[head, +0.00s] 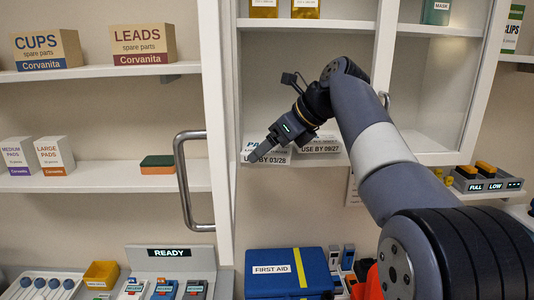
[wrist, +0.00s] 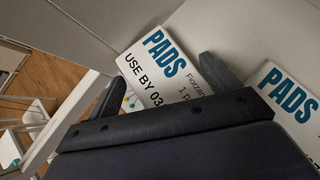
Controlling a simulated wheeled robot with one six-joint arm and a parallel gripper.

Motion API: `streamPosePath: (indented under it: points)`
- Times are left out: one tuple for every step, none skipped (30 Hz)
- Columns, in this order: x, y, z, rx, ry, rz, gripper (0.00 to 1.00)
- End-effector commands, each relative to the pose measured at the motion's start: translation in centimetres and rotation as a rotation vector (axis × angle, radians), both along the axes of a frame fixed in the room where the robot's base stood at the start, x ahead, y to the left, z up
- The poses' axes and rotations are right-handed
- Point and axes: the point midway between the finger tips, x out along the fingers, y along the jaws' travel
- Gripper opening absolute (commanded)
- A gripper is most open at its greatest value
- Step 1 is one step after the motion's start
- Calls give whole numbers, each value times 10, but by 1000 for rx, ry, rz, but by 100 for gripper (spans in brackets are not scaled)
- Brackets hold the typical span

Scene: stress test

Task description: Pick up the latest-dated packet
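A white packet (head: 280,160) reading "USE BY 03/28" is at the front of the cabinet's lower shelf. In the wrist view this packet (wrist: 158,62) shows blue "PADS" lettering and "USE BY 03", with the rest hidden by my gripper. A second white packet (head: 320,147) reading "USE BY 09/27" is just to its right; this other packet (wrist: 288,98) shows at the right of the wrist view. My gripper (head: 259,152) is at the 03/28 packet. In the wrist view my gripper's (wrist: 162,70) fingers are apart, one at each side of it. I cannot tell whether they touch it.
The cabinet's door frame and metal handle (head: 187,180) stand just left of my gripper. A blue first aid box (head: 285,280) is below. A READY tray (head: 168,260) stands lower left. Shelves with boxes (head: 50,155) are at left.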

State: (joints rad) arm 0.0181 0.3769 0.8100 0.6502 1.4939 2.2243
Motion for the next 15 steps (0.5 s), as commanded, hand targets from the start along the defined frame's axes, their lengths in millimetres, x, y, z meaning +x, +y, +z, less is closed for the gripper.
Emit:
streamPosePath:
  points:
    - [0, 0, 0, 0, 0, 0, 79]
    - [0, 0, 0, 0, 0, 0, 76]
    - [0, 0, 0, 0, 0, 0, 73]
    - [0, 0, 0, 0, 0, 0, 71]
    - [0, 0, 0, 0, 0, 0, 68]
    - [0, 0, 0, 0, 0, 0, 65]
    - [0, 0, 0, 0, 0, 0, 62]
    - [0, 0, 0, 0, 0, 0, 60]
    - [0, 0, 0, 0, 0, 0, 57]
    - [0, 0, 0, 0, 0, 0, 54]
    - [0, 0, 0, 0, 1, -1, 52]
    - [0, 0, 0, 1, 1, 0, 48]
    - [0, 0, 0, 1, 1, 0, 47]
    - [0, 0, 0, 1, 1, 0, 46]
    - [0, 0, 0, 1, 1, 0, 46]
